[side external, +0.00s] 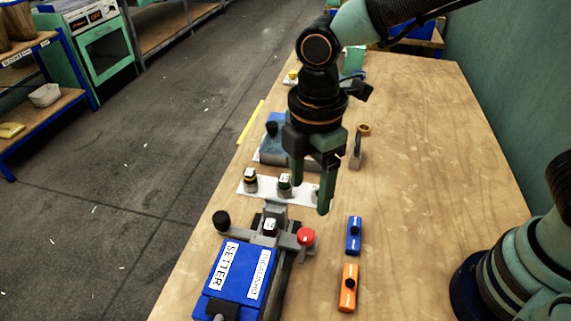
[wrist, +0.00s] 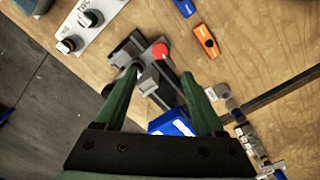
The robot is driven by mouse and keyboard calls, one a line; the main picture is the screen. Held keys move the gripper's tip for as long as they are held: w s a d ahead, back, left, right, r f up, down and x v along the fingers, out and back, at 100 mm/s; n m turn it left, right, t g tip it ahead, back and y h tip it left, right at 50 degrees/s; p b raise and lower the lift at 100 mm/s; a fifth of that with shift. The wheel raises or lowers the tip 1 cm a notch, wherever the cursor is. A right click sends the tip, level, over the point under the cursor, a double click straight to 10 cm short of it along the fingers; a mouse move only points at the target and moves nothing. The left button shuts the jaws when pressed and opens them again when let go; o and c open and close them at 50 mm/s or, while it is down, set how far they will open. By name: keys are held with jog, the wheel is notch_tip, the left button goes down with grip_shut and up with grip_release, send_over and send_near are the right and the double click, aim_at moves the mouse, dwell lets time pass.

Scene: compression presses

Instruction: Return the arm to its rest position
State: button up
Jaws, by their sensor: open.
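My gripper (side external: 311,186) hangs above the table in the side view, pointing down, with its two green fingers apart and nothing between them. In the wrist view the fingers of my gripper (wrist: 160,98) are spread, with the grey press mechanism below and beyond them. The press has a blue body (side external: 237,283) labelled SETTER, a red knob (side external: 306,237) and a black knob (side external: 221,220). The red knob also shows in the wrist view (wrist: 160,50). My gripper is above and behind the press, apart from it.
A white plate (side external: 266,195) with several small knobbed parts lies behind the press. A blue block (side external: 353,236) and an orange block (side external: 347,288) lie to its right. Another blue-topped device (side external: 270,150) stands farther back. The table's right side (side external: 430,150) is clear.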

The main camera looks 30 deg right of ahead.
jog(key=shift+r, duration=0.3)
jog(key=d+r+m+t, duration=0.2)
jog(key=d+r+m, duration=0.2)
jog(key=d+m, duration=0.5)
jog(key=d+r+m+t, duration=0.3)
jog(key=d+m, duration=0.6)
jog(key=d, duration=0.5)
jog(key=shift+r+t, duration=0.3)
jog(key=shift+r, duration=0.45)
